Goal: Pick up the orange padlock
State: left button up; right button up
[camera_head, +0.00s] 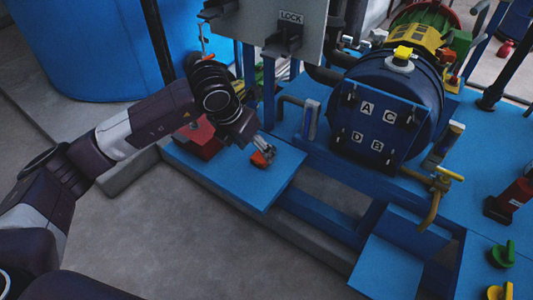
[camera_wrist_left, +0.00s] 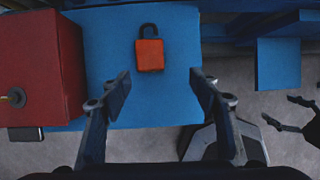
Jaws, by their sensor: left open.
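The orange padlock (camera_head: 260,159) with a dark shackle lies on the blue platform near its front-left part. It shows clearly in the left wrist view (camera_wrist_left: 150,55), shackle pointing up in the picture. My left gripper (camera_head: 265,147) hangs over the platform by the padlock, fingers down, and partly overlaps it in the head view. In the left wrist view my left gripper (camera_wrist_left: 161,90) is open and empty, and the padlock sits beyond the fingertips, nearer the left finger. Dark finger-like parts at that view's right edge look like my right gripper (camera_wrist_left: 284,111); their state is unclear.
A red box (camera_wrist_left: 40,70) stands on the platform left of the padlock.

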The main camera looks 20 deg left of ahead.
aim_at(258, 159)
pick_arm(q)
jog(key=x, duration=0.2)
jog(key=a+x, duration=0.1)
jog(key=x, duration=0.2)
jog(key=b+x, duration=0.1)
jog(key=x, duration=0.1)
jog(key=shift+w+a+f, duration=0.2)
jog(key=shift+w+f, duration=0.1)
jog(key=shift+w, duration=0.1)
jog(key=c, duration=1.4)
jog(key=shift+o, duration=0.2)
pick_arm(e)
jog(key=v, duration=0.4)
jog(key=shift+w+r, duration=0.1)
jog(key=shift+w, duration=0.25)
pick_arm(q)
jog(key=shift+r, duration=0.15)
